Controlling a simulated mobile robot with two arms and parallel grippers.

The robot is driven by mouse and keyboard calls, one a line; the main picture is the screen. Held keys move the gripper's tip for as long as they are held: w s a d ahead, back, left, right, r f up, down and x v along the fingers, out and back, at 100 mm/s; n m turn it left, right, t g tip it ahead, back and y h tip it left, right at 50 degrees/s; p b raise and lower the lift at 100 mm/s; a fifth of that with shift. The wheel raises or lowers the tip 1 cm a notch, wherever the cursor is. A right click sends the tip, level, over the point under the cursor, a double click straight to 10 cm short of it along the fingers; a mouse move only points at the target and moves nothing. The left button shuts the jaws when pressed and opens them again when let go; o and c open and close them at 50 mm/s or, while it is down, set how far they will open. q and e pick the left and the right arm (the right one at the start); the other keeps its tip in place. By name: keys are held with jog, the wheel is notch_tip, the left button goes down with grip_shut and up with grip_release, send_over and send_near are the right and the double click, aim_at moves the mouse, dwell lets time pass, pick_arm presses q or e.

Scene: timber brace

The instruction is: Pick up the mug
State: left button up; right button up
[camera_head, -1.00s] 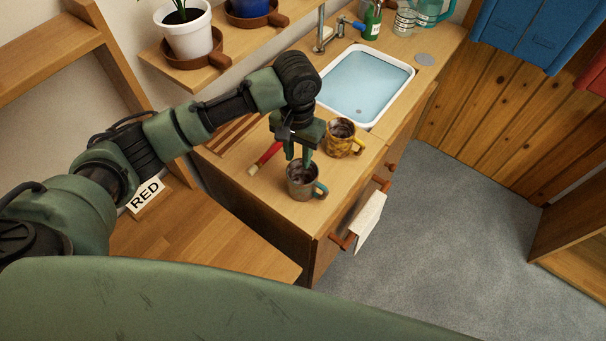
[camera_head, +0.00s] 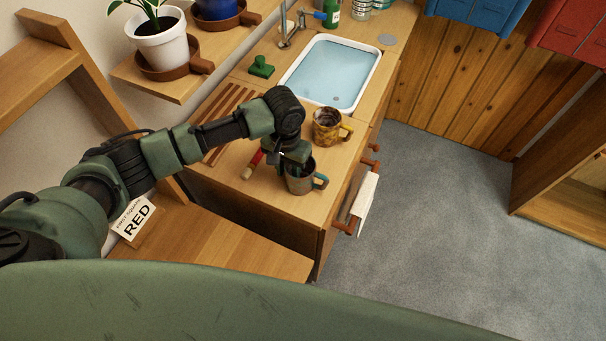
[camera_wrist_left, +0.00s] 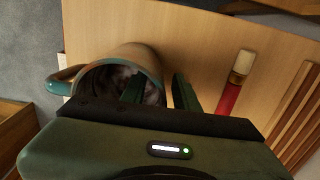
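A grey mug (camera_head: 297,184) with a teal handle stands upright on the wooden counter near its front corner. It also shows in the left wrist view (camera_wrist_left: 151,62), with its handle to the left and a dark, stained inside. My left gripper (camera_head: 294,166) is low over this mug. In the left wrist view, one finger of the gripper (camera_wrist_left: 160,93) reaches inside the mug and the other is outside its wall, with gaps visible, so it looks open. A yellow, stained mug (camera_head: 326,128) stands behind, near the sink. My right gripper is not in view.
A red-handled brush (camera_head: 253,165) lies left of the grey mug, beside a slatted rack (camera_head: 225,125). A water-filled sink (camera_head: 333,72) is set in the counter (camera_head: 300,208). A cloth (camera_head: 363,199) hangs on the front rail. A shelf with pots overhangs at upper left.

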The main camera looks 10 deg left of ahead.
pick_arm(q)
grip_shut()
jog(key=shift+s+a, duration=0.1)
dwell(1.2)
